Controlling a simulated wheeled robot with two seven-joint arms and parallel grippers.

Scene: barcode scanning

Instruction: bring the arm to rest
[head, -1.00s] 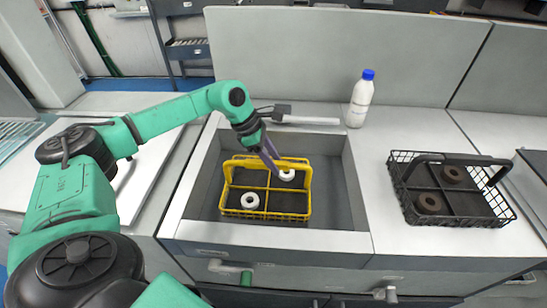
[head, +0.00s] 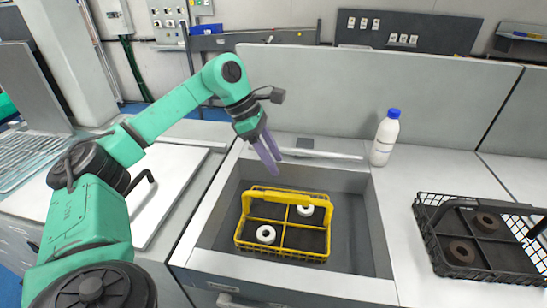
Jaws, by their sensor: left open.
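My left gripper (head: 268,153) has purple-grey fingers and hangs over the back left part of the sink-like recess in the counter. It is open and empty, apart from the yellow basket (head: 286,255) below it. The yellow basket stands in the recess and has several compartments. One white ring (head: 266,234) lies in its left front compartment, and another white ring (head: 305,210) lies in its right back compartment. My right gripper is not in view.
A white bottle with a blue cap (head: 385,140) stands behind the recess. A grey partition (head: 380,95) closes off the back.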

